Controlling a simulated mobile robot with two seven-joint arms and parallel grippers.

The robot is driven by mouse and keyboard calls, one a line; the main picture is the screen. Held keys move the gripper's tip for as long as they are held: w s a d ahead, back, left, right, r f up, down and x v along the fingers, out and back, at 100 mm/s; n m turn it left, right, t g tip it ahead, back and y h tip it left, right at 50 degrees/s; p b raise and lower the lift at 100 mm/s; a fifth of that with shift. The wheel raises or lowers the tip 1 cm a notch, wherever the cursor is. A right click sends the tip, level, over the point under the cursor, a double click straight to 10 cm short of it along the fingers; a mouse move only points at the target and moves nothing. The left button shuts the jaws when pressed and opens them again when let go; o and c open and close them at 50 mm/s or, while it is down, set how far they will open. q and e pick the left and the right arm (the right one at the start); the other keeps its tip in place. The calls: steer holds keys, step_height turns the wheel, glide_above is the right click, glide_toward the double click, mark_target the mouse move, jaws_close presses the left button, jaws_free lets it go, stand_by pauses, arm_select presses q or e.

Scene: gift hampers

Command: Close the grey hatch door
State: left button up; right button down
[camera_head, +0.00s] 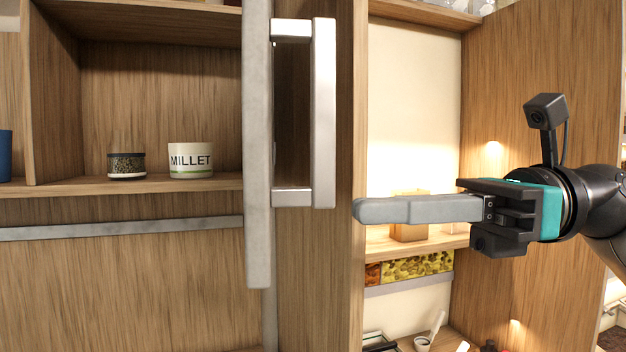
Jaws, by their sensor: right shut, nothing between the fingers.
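The grey hatch door (257,150) stands open in the head view, seen nearly edge-on as a narrow upright panel. Its silver bar handle (324,112) sticks out to the right of the panel. My right gripper (362,210) comes in from the right with its fingers together and nothing between them. Its fingertips point left, a little right of the handle's lower end in the picture, with a small gap between them. My left gripper is not in view.
Left of the door, an open wooden shelf (75,187) holds a MILLET jar (191,161) and a small dark-patterned jar (126,166). A blue object (5,156) shows at the left edge. Behind my gripper is a lit shelf bay with a brown box (409,232).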

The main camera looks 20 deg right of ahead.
mark_target(329, 208)
steer(key=a+p, duration=0.1)
steer(key=a, duration=0.2)
steer(key=a+p, duration=0.1)
steer(key=shift+w+a+r+p, duration=0.15)
steer(key=shift+w+a+p, duration=0.15)
steer(key=shift+w+a, duration=0.1)
steer(key=shift+w+a+p, duration=0.1)
steer(key=shift+a+p, duration=0.2)
steer(key=shift+a, duration=0.3)
